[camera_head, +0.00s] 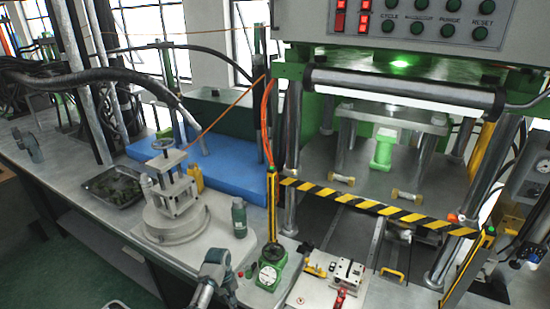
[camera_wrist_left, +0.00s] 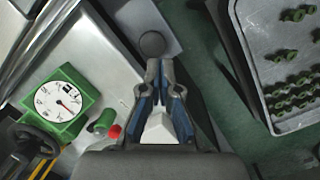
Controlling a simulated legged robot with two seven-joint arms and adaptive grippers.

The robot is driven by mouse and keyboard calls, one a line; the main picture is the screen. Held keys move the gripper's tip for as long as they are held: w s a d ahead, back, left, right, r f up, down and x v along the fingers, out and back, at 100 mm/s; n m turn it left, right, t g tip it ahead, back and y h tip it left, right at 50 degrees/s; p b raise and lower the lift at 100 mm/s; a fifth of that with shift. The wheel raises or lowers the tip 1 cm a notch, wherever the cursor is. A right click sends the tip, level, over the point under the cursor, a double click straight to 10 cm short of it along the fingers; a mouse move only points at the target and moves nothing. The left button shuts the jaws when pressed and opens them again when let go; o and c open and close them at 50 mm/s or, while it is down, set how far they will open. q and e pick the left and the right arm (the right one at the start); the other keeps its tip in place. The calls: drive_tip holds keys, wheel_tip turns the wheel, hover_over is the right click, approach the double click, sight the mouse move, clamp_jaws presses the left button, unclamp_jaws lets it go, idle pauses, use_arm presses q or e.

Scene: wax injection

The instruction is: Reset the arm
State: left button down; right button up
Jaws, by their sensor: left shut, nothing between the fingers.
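My left gripper (camera_head: 217,262) is in the lower middle of the head view, in front of the workbench's front edge. In the left wrist view its two fingers (camera_wrist_left: 161,66) are closed together at the tips with nothing between them. A pale block-like shape shows between the finger bases. The gripper is to the left of the green gauge box (camera_head: 268,268) in the head view and apart from it. That gauge box also shows in the left wrist view (camera_wrist_left: 66,104). My right gripper is in neither view.
The grey workbench (camera_head: 95,215) holds a round-based clamp stand (camera_head: 172,215), a dark tray (camera_head: 112,187), a grey-green bottle (camera_head: 239,218) and a blue block (camera_head: 225,165). The press with its striped bar (camera_head: 380,208) stands right.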

use_arm(q)
drive_tip(key=s+f+m+t, duration=0.1)
drive_tip(key=s+f+m, duration=0.1)
drive_tip(key=s+f, duration=0.5)
drive_tip(key=s+f+m+t, duration=0.1)
drive_tip(key=s+f+m, duration=0.1)
drive_tip(key=s+f, duration=0.5)
drive_tip(key=s+a+r+m+t+y, duration=0.1)
drive_tip(key=s+a+r+m+t, duration=0.3)
drive_tip(key=s, duration=0.8)
drive_tip(key=s+a+r+n+g, duration=0.15)
drive_tip(key=s+r, duration=0.35)
drive_tip(key=s, duration=0.6)
wheel_tip(320, 180, down, 29)
drive_tip(key=s+b, duration=0.2)
drive_tip(key=s, duration=0.1)
drive_tip(key=s+a+f+g+b, duration=0.1)
drive_tip(key=s+f, duration=0.7)
drive_tip(key=s+a+f+g+b, duration=0.1)
drive_tip(key=s+a+f, duration=0.1)
drive_tip(key=s+f, duration=0.6)
drive_tip(key=shift+s+a+f+m, duration=0.25)
drive_tip(key=shift+s+f+m, duration=0.05)
drive_tip(key=shift+s+m, duration=0.15)
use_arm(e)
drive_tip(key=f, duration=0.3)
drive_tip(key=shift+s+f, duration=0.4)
